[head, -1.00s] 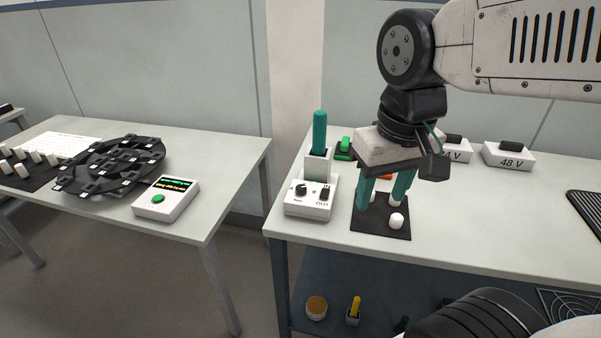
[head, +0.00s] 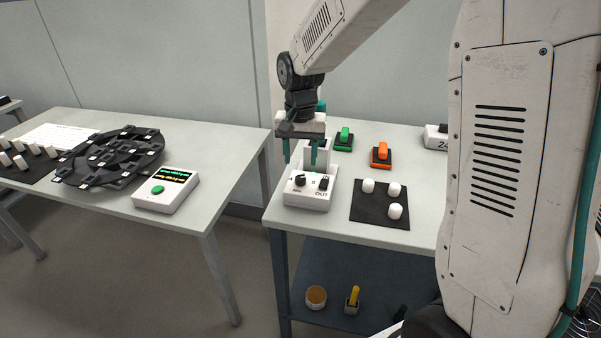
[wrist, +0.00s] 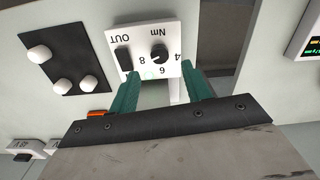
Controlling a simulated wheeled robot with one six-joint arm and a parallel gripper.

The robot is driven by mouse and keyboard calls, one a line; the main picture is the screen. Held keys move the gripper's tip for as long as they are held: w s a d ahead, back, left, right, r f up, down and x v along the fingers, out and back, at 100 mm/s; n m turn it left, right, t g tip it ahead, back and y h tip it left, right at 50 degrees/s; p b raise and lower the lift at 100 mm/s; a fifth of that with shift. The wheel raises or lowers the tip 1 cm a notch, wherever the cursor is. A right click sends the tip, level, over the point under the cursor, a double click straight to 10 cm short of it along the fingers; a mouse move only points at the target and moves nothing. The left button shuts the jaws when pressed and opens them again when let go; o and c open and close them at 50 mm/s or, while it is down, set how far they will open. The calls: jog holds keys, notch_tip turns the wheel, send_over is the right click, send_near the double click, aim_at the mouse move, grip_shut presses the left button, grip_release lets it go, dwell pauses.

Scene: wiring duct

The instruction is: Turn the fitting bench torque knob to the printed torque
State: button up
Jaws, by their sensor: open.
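The torque knob (head: 300,179) is a small black dial on a white box (head: 307,201) at the front left of the right-hand bench. In the wrist view the knob (wrist: 158,54) shows upside down, with 4, 6, 8 and Nm around it. A pale mark on it seems to point toward the 8 side, though it is small. My gripper (head: 301,158) is open and empty, above and behind the knob. In the wrist view my gripper's (wrist: 160,80) teal fingers stand apart, short of the knob. A printed sheet (head: 58,137) on the left table is unreadable.
A black switch (head: 323,183) marked OUT sits right of the knob. A black mat (head: 379,213) with white pegs lies to the right. Green (head: 344,139) and orange (head: 381,154) blocks are farther back.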

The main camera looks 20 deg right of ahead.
aim_at(301, 177)
notch_tip(301, 177, down, 6)
jog(key=shift+r, duration=0.1)
jog(key=c, duration=1)
